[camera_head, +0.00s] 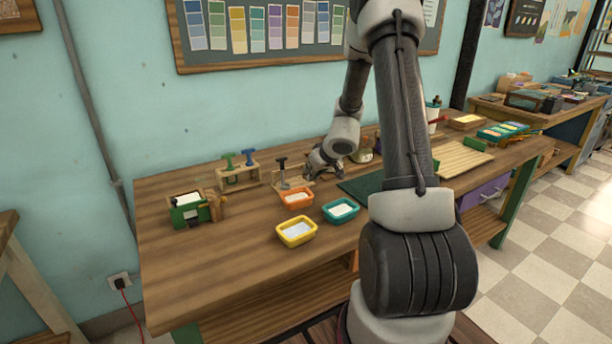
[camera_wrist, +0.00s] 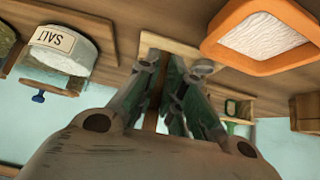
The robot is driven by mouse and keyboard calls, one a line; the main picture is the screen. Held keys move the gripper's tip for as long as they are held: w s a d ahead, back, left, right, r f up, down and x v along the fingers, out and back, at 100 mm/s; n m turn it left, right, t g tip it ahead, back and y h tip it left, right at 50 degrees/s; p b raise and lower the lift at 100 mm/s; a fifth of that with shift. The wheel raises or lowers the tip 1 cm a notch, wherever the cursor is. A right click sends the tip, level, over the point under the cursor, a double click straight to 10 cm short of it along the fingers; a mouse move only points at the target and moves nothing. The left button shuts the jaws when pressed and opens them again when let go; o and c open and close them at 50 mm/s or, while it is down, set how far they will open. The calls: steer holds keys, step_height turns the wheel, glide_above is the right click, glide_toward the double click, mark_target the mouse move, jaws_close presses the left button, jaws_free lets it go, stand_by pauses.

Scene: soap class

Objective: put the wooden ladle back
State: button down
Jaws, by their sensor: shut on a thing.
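My gripper (camera_head: 322,168) is low over the back of the workbench, beside a small wooden stand (camera_head: 292,184). In the wrist view my gripper (camera_wrist: 172,75) has its green-grey fingers close together on a thin brown wooden piece (camera_wrist: 157,112), which looks like the wooden ladle's handle. The ladle's bowl cannot be made out in either view. A pale wooden board (camera_wrist: 150,42), seemingly part of the stand, shows just beyond the fingertips. I cannot tell whether the ladle touches it.
An orange tray (camera_head: 296,197) of white material is close to my gripper. Yellow (camera_head: 296,240) and teal (camera_head: 341,219) trays stand in front. A jar labelled SALT (camera_wrist: 62,48) is on the other side. A rack (camera_head: 238,178) stands left. The bench's front left is clear.

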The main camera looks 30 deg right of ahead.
steer(key=shift+f, duration=0.85)
steer(key=w, duration=0.2)
steer(key=w+f, duration=0.1)
steer(key=w, duration=0.1)
steer(key=shift+a, duration=0.1)
steer(key=shift+f, duration=0.15)
steer(key=c, duration=1.5)
jaws_free()
